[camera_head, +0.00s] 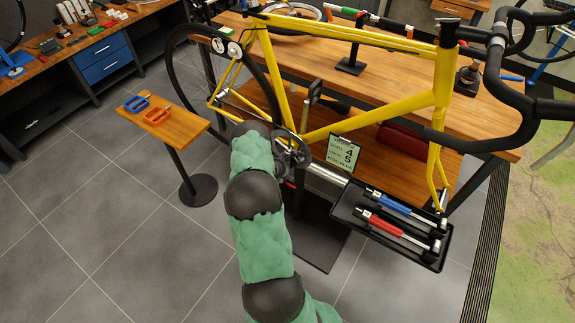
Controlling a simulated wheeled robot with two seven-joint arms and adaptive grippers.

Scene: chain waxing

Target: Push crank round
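The yellow bike (370,108) is held above the floor in front of the bench, its single fitted wheel at the left. A crank arm with a dark pedal (314,92) points upward from the bottom bracket area. My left gripper is not in view.
A black tray (345,212) at right holds blue- and red-handled tools. The wooden bench (400,75) is behind.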

